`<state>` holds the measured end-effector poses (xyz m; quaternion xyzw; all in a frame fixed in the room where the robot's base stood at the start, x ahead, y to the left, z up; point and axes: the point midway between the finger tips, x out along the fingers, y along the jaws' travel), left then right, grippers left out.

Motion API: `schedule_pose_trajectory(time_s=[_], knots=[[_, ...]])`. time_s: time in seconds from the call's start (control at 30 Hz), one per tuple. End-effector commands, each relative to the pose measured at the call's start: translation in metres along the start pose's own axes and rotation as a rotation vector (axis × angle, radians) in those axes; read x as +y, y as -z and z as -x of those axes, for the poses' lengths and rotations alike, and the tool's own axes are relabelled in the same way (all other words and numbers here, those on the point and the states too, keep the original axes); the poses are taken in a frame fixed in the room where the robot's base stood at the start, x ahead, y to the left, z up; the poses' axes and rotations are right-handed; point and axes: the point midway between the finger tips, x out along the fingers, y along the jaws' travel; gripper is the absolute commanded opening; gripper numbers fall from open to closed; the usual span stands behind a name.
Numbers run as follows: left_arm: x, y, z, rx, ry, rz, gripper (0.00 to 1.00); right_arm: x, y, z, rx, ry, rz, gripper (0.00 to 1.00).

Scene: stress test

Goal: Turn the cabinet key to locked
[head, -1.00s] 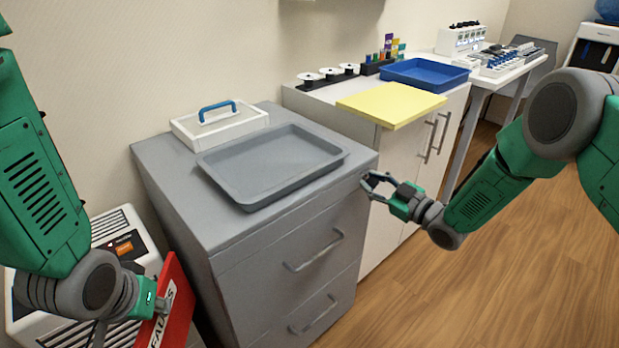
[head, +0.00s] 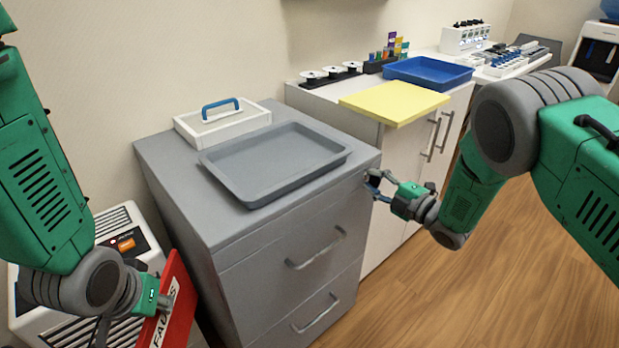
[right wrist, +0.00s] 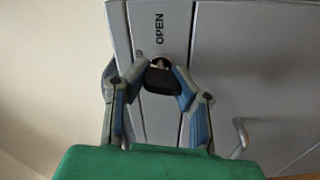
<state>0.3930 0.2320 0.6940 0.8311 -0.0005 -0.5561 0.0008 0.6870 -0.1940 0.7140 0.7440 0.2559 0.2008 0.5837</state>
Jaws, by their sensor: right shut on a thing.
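The grey cabinet (head: 230,262) has its lock at the upper right of its front. In the right wrist view, the key (right wrist: 160,80) has a dark head and its shaft goes into the round lock (right wrist: 158,63) under the printed word OPEN (right wrist: 159,28). My right gripper (head: 372,184) is at the cabinet's upper right edge. In the right wrist view, it (right wrist: 162,78) is shut on the key's head, one finger on each side. My left gripper (head: 150,308) is low at the left by a red panel (head: 178,310); whether its fingers hold the panel is unclear.
A grey tray (head: 275,165) and a white box with a blue handle (head: 220,115) stand on the cabinet. A yellow board (head: 395,102) overhangs the white cabinet (head: 400,160) close by my right gripper. The floor (head: 480,290) at the right is clear.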

Motion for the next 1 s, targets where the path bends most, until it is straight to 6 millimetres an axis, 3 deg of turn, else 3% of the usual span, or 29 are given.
schedule_pose_trajectory(time_s=[0.03,0.4,1.0], knots=[[0.0000,-0.0004,-0.0013,0.000,0.000,0.000,0.00,-0.0094,-0.0007,0.0043,-0.005,0.018,0.027,0.00],[0.0000,-0.0014,-0.0040,0.000,0.000,0.000,0.00,-0.0095,-0.0013,0.0043,-0.004,0.018,0.211,0.00],[-0.0001,-0.0016,-0.0045,0.000,0.000,0.000,0.00,-0.0096,-0.0008,0.0040,-0.003,0.018,0.252,0.00]])
